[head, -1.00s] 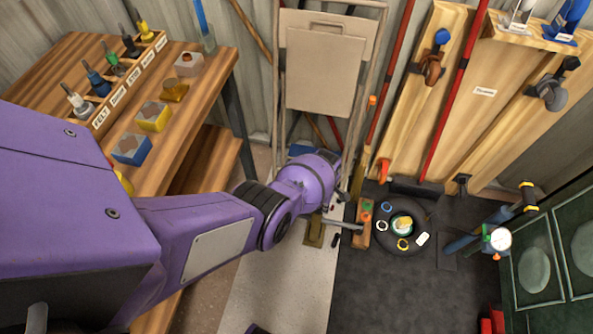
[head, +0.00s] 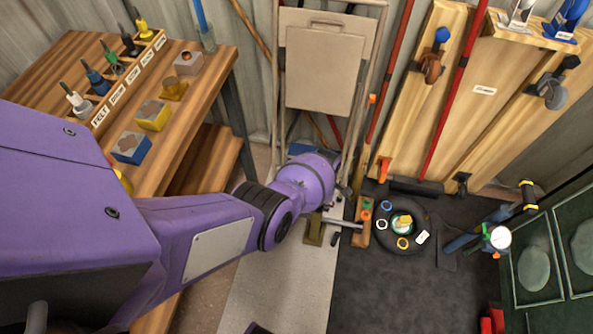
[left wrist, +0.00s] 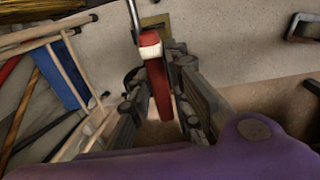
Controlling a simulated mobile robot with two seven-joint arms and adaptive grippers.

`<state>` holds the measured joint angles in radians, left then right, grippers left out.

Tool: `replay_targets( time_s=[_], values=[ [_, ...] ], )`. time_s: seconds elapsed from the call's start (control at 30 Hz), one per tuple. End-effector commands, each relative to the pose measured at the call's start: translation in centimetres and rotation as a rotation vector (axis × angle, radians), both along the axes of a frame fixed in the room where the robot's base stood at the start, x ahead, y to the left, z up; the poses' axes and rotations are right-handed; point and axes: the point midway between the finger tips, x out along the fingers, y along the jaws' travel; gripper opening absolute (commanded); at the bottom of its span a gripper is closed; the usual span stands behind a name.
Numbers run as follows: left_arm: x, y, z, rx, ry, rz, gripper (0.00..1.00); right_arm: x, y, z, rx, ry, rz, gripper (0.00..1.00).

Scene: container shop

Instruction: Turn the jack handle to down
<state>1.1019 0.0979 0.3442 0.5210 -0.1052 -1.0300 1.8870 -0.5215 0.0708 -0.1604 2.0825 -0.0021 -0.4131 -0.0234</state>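The jack handle (left wrist: 154,62) is a red grip with a white collar, on a thin metal rod, in the left wrist view. My left gripper (left wrist: 158,78) has its dark fingers on both sides of the red grip and looks closed around it. The grip's far end lies between the fingers. A brass-coloured plate (head: 313,232) lies on the floor below my purple wrist in the head view; it shows at the top of the left wrist view (left wrist: 156,22). In the head view my left arm covers the handle and most of the gripper. My right gripper is not in view.
A folded cart (head: 322,72) leans on the back wall. A round black tray (head: 390,243) lies right of my wrist. Wooden panels and a green cabinet (head: 559,250) bound the right side.

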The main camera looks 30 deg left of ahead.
Motion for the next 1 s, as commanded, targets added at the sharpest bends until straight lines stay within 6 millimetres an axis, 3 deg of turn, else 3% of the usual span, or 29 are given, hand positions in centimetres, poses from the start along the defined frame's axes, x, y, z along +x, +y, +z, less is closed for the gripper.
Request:
replay_targets(
  time_s=[0.1, 0.57, 0.77, 1.0],
  values=[
    [0.4, -0.1, 0.2, 0.000, -0.005, -0.003, 0.33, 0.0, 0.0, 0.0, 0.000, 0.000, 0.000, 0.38],
    [0.5, -0.2, 0.9, -0.001, -0.009, -0.006, 0.33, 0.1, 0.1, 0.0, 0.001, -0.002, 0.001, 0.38],
    [0.4, -0.1, 2.9, -0.001, -0.009, -0.004, 0.33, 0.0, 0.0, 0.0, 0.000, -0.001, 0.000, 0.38],
    [0.2, -0.1, 6.5, 0.000, -0.007, -0.003, 0.33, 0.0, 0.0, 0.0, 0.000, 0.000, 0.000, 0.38]
  ],
)
